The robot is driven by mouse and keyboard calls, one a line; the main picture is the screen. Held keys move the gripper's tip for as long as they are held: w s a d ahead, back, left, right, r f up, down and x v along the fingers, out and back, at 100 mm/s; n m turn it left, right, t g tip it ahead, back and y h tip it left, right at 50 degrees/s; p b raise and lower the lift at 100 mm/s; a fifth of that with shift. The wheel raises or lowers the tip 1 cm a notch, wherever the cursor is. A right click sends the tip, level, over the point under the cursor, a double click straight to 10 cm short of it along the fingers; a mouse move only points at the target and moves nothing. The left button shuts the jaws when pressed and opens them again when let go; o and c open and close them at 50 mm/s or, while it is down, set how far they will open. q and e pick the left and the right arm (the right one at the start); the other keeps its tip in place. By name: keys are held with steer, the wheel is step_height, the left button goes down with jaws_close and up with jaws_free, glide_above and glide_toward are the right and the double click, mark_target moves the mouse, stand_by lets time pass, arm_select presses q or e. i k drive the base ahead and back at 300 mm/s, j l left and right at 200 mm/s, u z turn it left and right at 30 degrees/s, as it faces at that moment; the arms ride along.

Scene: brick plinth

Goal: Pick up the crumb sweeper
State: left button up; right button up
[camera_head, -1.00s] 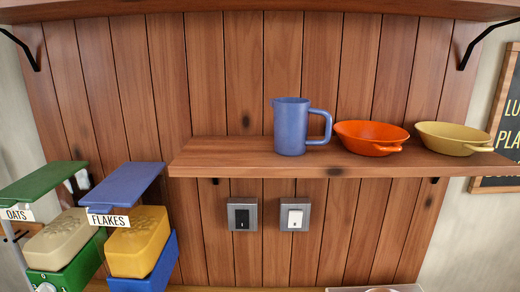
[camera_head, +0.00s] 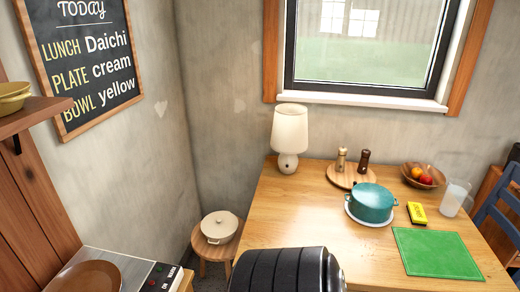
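A small yellow block-like object (camera_head: 417,212) with a dark mark on top lies on the wooden table, at the right of the head view. It may be the crumb sweeper, but it is too small to tell. It sits between the teal pot (camera_head: 371,202) and a glass (camera_head: 454,198), just behind the green mat (camera_head: 437,253). Neither of my grippers shows. A black ribbed part at the bottom middle seems to be my own arm and hides the table's near left edge.
On the wooden table (camera_head: 290,215) stand a lamp (camera_head: 290,135), a round board with two mills (camera_head: 336,175) and a fruit bowl (camera_head: 430,170). A stool (camera_head: 215,252) bears a cream pot (camera_head: 219,226). A blue chair (camera_head: 497,215) is at the right. A hotplate (camera_head: 137,270) is lower left.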

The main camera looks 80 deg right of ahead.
mark_target(418, 217)
steer(key=z, duration=3.8)
steer(key=u, duration=0.4)
steer(key=l+u, duration=0.9)
steer(key=u, duration=0.2)
